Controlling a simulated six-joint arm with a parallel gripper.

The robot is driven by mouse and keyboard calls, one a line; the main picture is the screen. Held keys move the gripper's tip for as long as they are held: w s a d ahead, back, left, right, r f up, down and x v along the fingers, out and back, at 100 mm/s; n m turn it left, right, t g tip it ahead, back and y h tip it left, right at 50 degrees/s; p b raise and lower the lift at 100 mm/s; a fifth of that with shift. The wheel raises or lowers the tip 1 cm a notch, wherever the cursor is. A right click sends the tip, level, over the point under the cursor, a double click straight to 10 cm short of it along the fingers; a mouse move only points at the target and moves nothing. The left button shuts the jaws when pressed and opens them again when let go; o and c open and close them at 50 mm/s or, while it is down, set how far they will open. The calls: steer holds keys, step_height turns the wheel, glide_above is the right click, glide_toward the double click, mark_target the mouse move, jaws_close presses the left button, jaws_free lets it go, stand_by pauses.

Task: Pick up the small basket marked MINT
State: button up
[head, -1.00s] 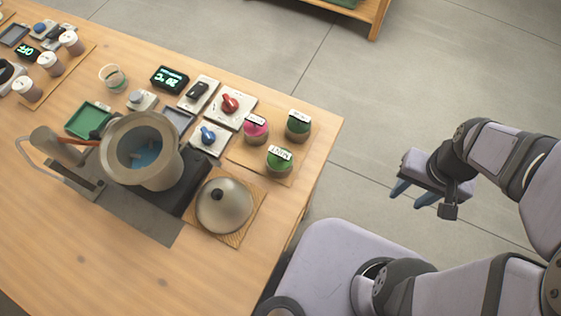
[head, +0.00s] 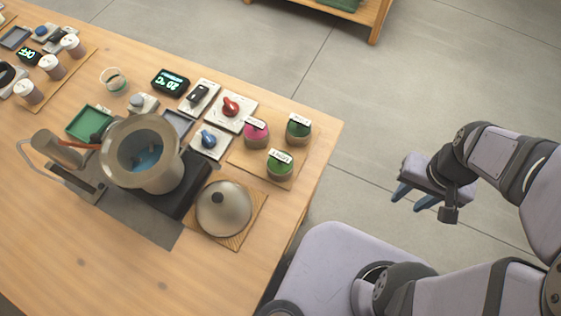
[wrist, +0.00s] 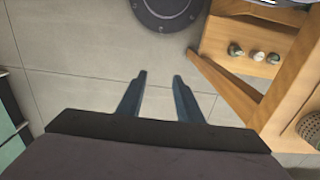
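Three small baskets with white labels stand on a wooden board at the table's right corner: one with pink contents (head: 256,137), one with green at the back (head: 299,131), and one with green in front (head: 279,169). The label lettering is too small and slanted for me to read surely, so I cannot tell which is marked MINT. My gripper (head: 413,201) is open and empty, over the floor to the right of the table, well apart from the baskets. In the wrist view its two fingers (wrist: 160,78) are spread with only floor between them.
Left of the baskets are a red-knobbed panel (head: 231,108), a blue-knobbed panel (head: 209,141) and a domed lid (head: 224,208) on a board. A large pot (head: 117,167) stands farther left. Bare table (head: 60,245) lies at the front left; open floor surrounds my gripper.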

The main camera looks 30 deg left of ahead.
steer(key=m+y+p, duration=1.3)
steer(key=m+p, duration=0.7)
steer(key=p, duration=0.2)
glide_toward(284, 158)
steer(key=x, duration=0.3)
steer(key=shift+s+a+f+n+p, duration=0.15)
steer(key=shift+a+f+n+p, duration=0.2)
steer(key=shift+n+p, duration=0.3)
steer(key=shift+a, duration=0.1)
